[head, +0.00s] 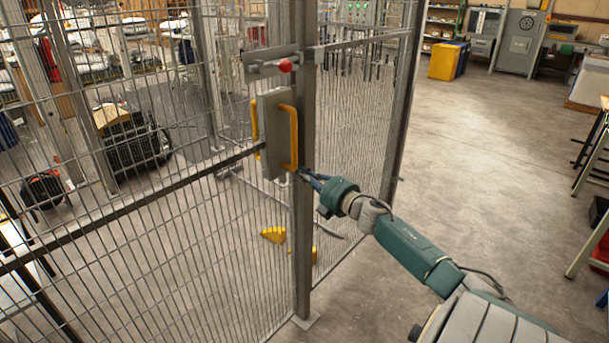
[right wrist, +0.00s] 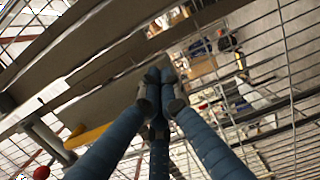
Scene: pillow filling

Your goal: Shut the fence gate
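The fence gate is a wire mesh panel with a dark mid rail (head: 130,207) on the left of the head view. Its edge is by a grey post (head: 303,235); whether a gap remains there I cannot tell. A grey plate (head: 273,135) carries yellow handles (head: 291,135), and above it is a latch bar with a red knob (head: 285,66). My right gripper (head: 306,174) is at the post, just below and right of the near handle. In the right wrist view its fingertips (right wrist: 160,77) meet with nothing seen between them. The yellow handle (right wrist: 88,136) lies beside them, outside the grip. My left gripper is out of view.
Another mesh panel (head: 355,130) runs back from the post to a dark far post (head: 402,110). The concrete floor (head: 480,150) on the right is open. Work tables (head: 598,150) stand along the right edge. Yellow pieces (head: 273,234) lie low behind the mesh.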

